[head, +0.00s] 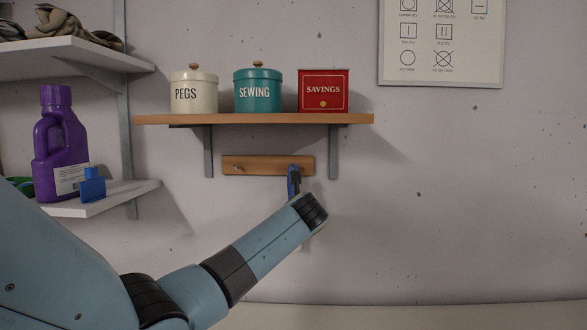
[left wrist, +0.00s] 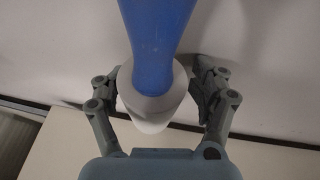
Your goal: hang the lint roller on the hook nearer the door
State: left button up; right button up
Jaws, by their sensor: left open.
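The lint roller has a blue handle (head: 293,181) that stands upright in front of the right end of the wooden hook rail (head: 265,165). The rail's left hook (head: 238,168) is bare. The right hook is covered by the handle, and I cannot tell whether the handle is hung on it. In the left wrist view the blue handle (left wrist: 158,35) runs into a white roller head (left wrist: 152,100) between the fingers of my left gripper (left wrist: 158,82). The fingers are open, one on each side. In the head view my wrist hides them. My right gripper is not in view.
A wooden shelf (head: 255,119) above the rail holds a pegs tin (head: 194,94), a sewing tin (head: 258,92) and a red savings tin (head: 323,92). A purple bottle (head: 60,145) stands on the left shelf. The wall right of the rail is clear. No door shows.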

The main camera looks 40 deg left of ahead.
pick_arm(q)
jog(key=shift+d, duration=0.1)
jog(key=v, duration=1.2)
